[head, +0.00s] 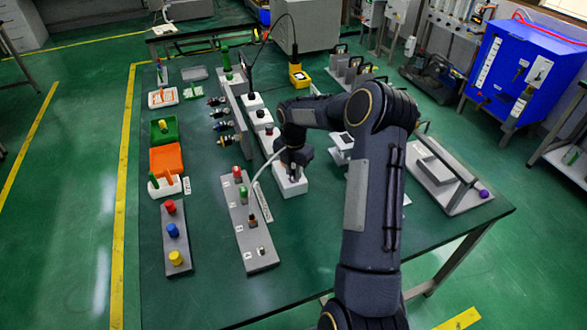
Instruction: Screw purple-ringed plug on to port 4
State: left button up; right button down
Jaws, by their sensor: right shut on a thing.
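The grey port strip (240,215) lies on the green table with its ports in a row. Red and green caps stand at its far end, and a dark plug (252,219) is in the third place. The nearest place, taken as port 4 (261,251), shows a small silver fitting with nothing on it. My right gripper (292,174) points down over a white block (290,184), right of the strip. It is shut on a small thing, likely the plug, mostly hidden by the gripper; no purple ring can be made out. My left gripper is not in view.
A white cable (262,170) arcs between my right gripper and the strip. More white blocks (264,118) and an upright grey panel (237,112) stand behind. A strip with red, blue and yellow knobs (176,239) lies left. The table's front is clear.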

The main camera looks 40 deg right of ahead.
aim_at(293, 169)
jog(key=shift+n, duration=0.5)
jog(key=c, duration=1.2)
grip_release()
jog(key=shift+r+b, duration=0.35)
jog(key=shift+r, duration=3.6)
jog(key=shift+r, duration=0.1)
